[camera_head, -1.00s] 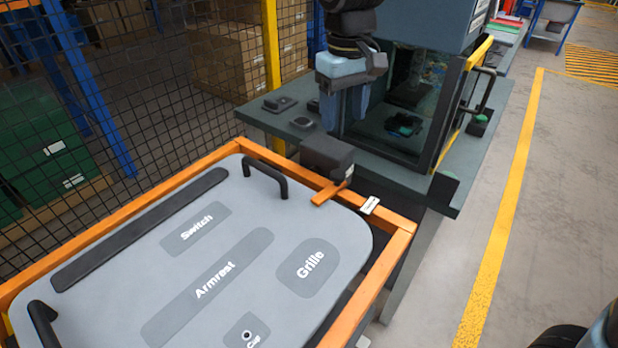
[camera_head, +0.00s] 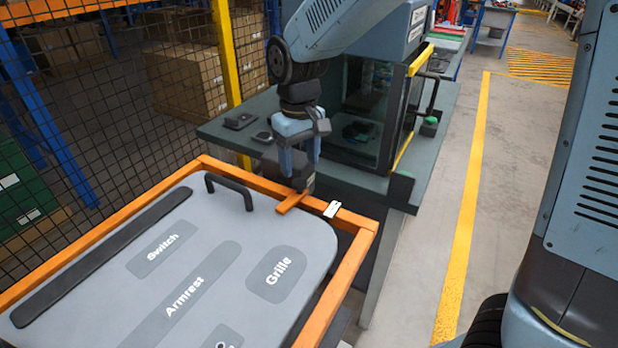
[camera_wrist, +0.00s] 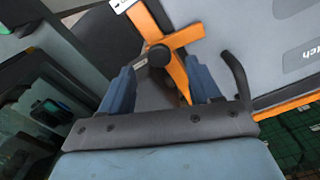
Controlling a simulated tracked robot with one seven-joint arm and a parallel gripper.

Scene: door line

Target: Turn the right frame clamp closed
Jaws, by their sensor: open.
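The right frame clamp is a dark block (camera_head: 268,168) on the far edge of the orange frame, with an orange bar (camera_head: 292,203) reaching over the edge of the grey panel (camera_head: 130,295). My gripper (camera_head: 299,168) is open and points down at the clamp, its blue fingers on either side of the block. In the wrist view, the dark clamp body (camera_wrist: 152,92), a round black knob (camera_wrist: 158,55) and the orange bar (camera_wrist: 178,72) show between the fingers of my gripper (camera_wrist: 160,72). Whether the fingers touch the clamp, I cannot tell.
The orange frame (camera_head: 345,270) surrounds the panel, and a black handle (camera_head: 230,188) stands left of the clamp. A small white plate (camera_head: 332,209) sits on the frame to its right. A dark bench (camera_head: 225,130) with a glazed cabinet is behind. Open floor (camera_head: 420,250) lies right.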

